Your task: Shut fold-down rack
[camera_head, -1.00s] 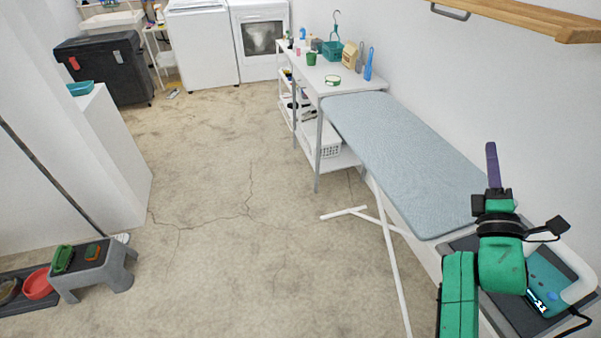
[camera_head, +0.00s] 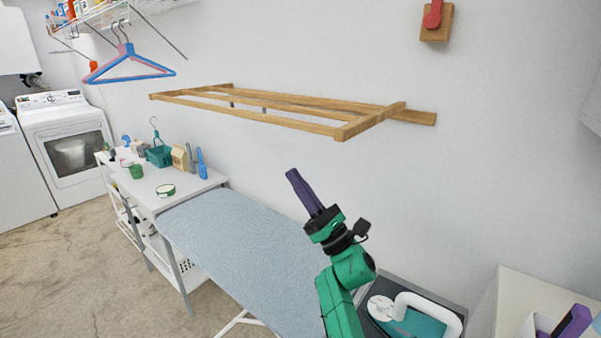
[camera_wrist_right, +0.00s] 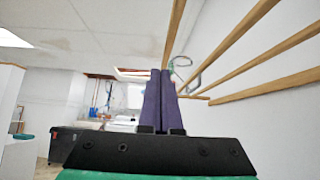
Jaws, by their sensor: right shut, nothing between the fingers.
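The fold-down rack (camera_head: 260,117) is a wooden frame of long slats on the right-hand wall. It is folded down and stands out from the wall, roughly level, above the ironing board. In the right wrist view its slats (camera_wrist_right: 240,35) run along the upper right. My right gripper (camera_head: 292,174) has purple fingers pointing up, below the rack's near half and apart from it. Its fingers (camera_wrist_right: 159,75) are together in the right wrist view, with nothing between them. My left gripper is not in view.
A blue ironing board (camera_head: 240,235) stands below the rack. A white shelf table (camera_head: 160,188) with bottles and baskets is beyond it. Hangers (camera_head: 128,68) hang at upper left. An iron (camera_head: 415,318) sits at lower right. The floor at lower left is free.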

